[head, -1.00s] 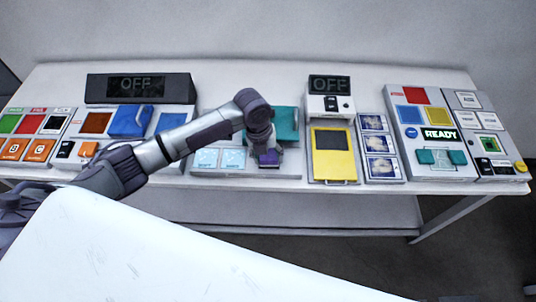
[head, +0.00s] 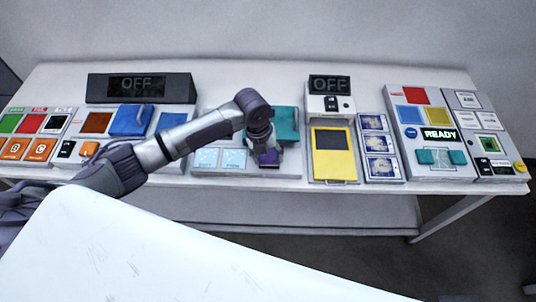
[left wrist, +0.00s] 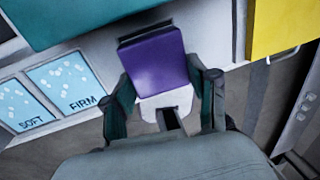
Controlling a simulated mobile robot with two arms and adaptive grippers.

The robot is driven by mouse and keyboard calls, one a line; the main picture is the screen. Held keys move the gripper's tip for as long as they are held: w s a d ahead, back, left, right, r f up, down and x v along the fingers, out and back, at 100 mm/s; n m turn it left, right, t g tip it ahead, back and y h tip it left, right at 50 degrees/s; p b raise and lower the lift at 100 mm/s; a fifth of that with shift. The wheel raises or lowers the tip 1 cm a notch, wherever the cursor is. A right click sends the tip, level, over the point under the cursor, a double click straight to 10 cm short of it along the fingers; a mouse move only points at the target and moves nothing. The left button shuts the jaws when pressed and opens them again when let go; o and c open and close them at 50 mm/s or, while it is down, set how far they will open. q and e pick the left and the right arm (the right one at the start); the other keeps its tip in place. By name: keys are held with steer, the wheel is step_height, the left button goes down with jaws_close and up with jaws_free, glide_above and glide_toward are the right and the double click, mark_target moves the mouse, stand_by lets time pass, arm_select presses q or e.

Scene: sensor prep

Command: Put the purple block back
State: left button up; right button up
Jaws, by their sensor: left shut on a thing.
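The purple block (left wrist: 158,58) is between the fingers of my left gripper (left wrist: 165,85) in the left wrist view. The gripper is shut on it. In the head view my left gripper (head: 267,148) reaches down over the middle panel, and a bit of the purple block (head: 270,157) shows at its tips near the table's front edge. A white patch (left wrist: 166,102) shows just below the block in the wrist view. I cannot tell whether the block touches the panel. My right gripper is not in view.
Light-blue SOFT and FIRM tiles (head: 220,159) lie left of the gripper. A teal block (head: 286,124) stands behind it. A yellow panel (head: 334,168) is to the right. A blue block (head: 131,119) and an OFF display (head: 140,88) are further left.

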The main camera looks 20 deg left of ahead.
arm_select(q)
steer(key=shift+f, duration=0.65)
stand_by(1.2)
steer(key=o, duration=1.6)
steer(key=shift+r, duration=0.1)
steer(key=shift+r+p, duration=3.55)
steer(key=shift+r, duration=0.45)
steer(key=shift+f, duration=0.1)
